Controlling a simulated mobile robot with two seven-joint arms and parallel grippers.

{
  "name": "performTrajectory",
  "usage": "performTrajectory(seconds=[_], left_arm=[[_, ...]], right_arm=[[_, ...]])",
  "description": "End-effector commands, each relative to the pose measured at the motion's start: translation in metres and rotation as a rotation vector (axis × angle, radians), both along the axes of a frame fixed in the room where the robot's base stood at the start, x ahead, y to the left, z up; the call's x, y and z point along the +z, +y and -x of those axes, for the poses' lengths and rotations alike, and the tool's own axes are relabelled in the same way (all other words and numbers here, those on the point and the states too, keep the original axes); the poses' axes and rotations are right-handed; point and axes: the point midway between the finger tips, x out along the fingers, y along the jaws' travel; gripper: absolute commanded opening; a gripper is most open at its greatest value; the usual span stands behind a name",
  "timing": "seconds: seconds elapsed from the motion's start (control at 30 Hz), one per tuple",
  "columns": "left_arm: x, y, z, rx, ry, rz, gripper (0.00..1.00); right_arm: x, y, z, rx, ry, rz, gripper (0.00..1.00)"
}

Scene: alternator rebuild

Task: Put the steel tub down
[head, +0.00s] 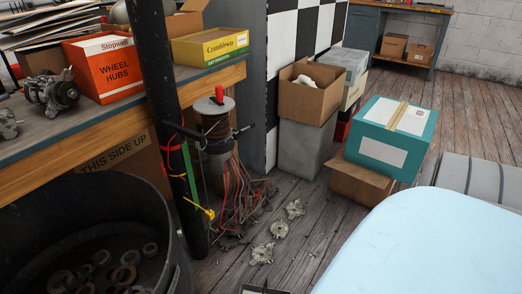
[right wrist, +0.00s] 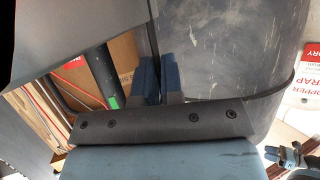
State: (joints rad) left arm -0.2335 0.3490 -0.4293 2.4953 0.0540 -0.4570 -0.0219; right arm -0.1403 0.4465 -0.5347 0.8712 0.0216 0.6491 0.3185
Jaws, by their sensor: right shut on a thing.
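The steel tub (head: 95,200) is large, round and dark, at the lower left of the head view, beside a black post. Several loose metal rings (head: 125,273) lie in its bottom. Its underside is out of frame, so I cannot tell whether it touches the floor. In the right wrist view a scuffed grey wall of the tub (right wrist: 225,45) fills the upper right. My right gripper (right wrist: 160,75) is shut with blue fingers against this tub; the exact grip is partly hidden. What looks like my left gripper (right wrist: 290,155) shows small at the lower right; its opening is unclear.
A black post (head: 160,110) and a workbench (head: 110,130) edge the tub. Cables and a wire spool (head: 215,115) stand behind the post. Several metal castings (head: 262,253) lie on the plank floor. Boxes, including a teal one (head: 392,135), stand further right.

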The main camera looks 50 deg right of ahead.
Motion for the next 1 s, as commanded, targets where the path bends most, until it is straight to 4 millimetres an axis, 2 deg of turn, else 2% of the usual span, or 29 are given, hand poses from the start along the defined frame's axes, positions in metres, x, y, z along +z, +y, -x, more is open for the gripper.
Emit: performTrajectory(seconds=[0.03,0.13,0.53,0.7,1.0], left_arm=[[0.0,0.0,0.0,0.0,0.002,0.001,0.43],[0.0,0.0,0.0,0.001,0.003,0.004,0.43],[0.004,-0.001,-0.001,0.004,0.002,0.013,0.43],[0.012,-0.003,0.0,-0.005,0.05,0.034,0.43],[0.0,-0.011,0.014,-0.01,0.218,0.124,0.43]], right_arm=[[-0.001,0.0,0.0,0.0,0.0,0.0,0.1],[-0.001,0.0,0.0,0.0,0.0,0.0,0.33],[0.004,-0.001,0.002,0.001,0.0,0.0,0.34],[0.019,-0.014,0.028,0.001,0.002,0.002,0.34],[0.042,-0.041,0.079,0.001,0.002,0.001,0.34]])
